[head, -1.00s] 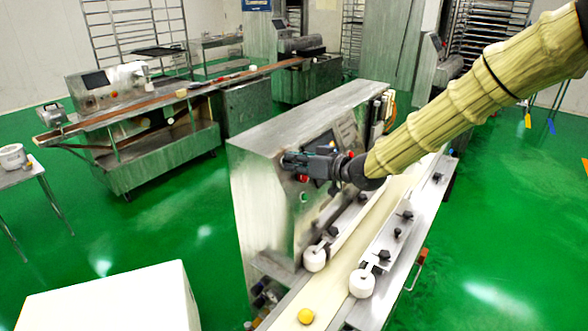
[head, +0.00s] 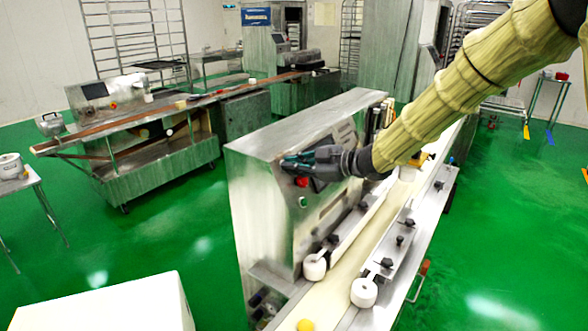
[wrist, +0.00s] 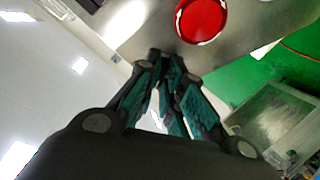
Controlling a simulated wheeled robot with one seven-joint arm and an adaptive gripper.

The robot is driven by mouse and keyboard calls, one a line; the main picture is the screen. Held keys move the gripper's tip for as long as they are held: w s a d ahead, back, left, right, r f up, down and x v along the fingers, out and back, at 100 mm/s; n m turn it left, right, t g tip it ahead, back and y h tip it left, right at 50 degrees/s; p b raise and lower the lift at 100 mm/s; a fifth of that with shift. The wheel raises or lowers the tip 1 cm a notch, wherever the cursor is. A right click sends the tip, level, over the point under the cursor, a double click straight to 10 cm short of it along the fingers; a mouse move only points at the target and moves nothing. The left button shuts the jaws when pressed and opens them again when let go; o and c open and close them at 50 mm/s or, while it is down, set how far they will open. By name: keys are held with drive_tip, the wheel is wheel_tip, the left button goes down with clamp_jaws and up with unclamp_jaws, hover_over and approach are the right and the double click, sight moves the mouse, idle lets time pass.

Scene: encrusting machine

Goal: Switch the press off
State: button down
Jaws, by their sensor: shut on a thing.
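The press (head: 262,190) is the tall steel machine in the middle of the head view, with a control panel on its right-hand face. A red round button (head: 302,182) sits on that face, with a green button (head: 304,202) below it. My gripper (head: 285,164) is in front of the panel, just above and left of the red button. In the wrist view the red button (wrist: 201,18) is near the top, right of and beyond my fingertips (wrist: 166,58), with a gap between. The fingers are closed together; what lies between them is hidden.
A pale conveyor belt (head: 366,240) runs along the press, with white rollers (head: 315,267) and black knobs beside it. A yellow ball (head: 305,325) lies at its near end. A white box top (head: 105,305) stands at the front left. Green floor (head: 170,235) is open between.

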drive_tip(key=shift+n, duration=1)
drive_tip(key=shift+g+b, duration=0.3)
drive_tip(key=c, duration=1.6)
unclamp_jaws()
drive_tip(key=shift+o, duration=0.2)
drive_tip(key=shift+d, duration=0.15)
drive_tip(key=v, duration=1.2)
drive_tip(key=shift+w, duration=0.1)
